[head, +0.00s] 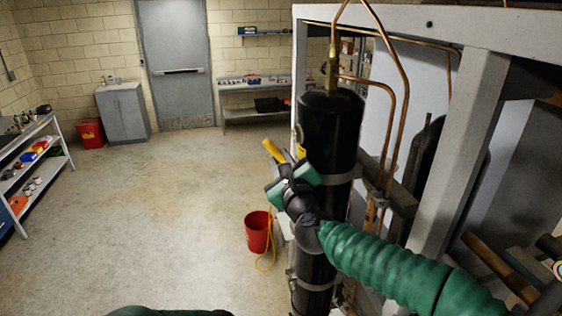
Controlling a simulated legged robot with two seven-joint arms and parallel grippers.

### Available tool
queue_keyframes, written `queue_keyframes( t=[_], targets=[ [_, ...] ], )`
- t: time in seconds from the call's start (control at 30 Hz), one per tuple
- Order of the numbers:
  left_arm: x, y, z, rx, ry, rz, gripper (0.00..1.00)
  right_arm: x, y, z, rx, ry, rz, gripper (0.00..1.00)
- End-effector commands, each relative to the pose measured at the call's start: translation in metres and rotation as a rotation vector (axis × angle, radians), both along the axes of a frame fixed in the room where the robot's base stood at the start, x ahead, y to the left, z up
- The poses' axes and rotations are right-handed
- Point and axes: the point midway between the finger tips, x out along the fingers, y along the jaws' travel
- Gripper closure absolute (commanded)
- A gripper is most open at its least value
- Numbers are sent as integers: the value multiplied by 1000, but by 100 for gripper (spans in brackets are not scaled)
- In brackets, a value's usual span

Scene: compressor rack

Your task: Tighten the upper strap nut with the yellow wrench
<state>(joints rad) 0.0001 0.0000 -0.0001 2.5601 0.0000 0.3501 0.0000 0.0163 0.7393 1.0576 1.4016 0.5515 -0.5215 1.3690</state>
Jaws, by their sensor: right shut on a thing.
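The yellow wrench (273,151) shows its handle pointing up and left, just above my right gripper (284,182). My right gripper is shut on the wrench, in front of the left side of a tall black cylinder (331,125). The upper strap (340,178) runs around the cylinder at about gripper height. Its nut and the wrench's working end are hidden or too small to tell, so I cannot tell whether they touch. A lower strap (313,286) circles the cylinder further down. My left gripper is out of view.
A white frame post (463,145) and copper pipes (402,110) stand close on the right. A red bucket (257,232) with a yellow cord sits on the floor left of the cylinder. The floor (150,215) further left is clear.

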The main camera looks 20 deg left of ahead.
Motion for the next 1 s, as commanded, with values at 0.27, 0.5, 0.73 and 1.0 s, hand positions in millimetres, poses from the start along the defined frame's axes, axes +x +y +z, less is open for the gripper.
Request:
queue_keyframes(
  t=[0.27,0.5,0.73,1.0],
  targets=[
    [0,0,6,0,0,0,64,-4,4,13,2,-11,1,100],
    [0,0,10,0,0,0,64,-7,8,21,4,-17,1,100],
    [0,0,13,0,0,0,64,-12,11,28,5,-20,3,100],
    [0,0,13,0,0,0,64,-12,12,27,3,-18,4,100]
  ],
)
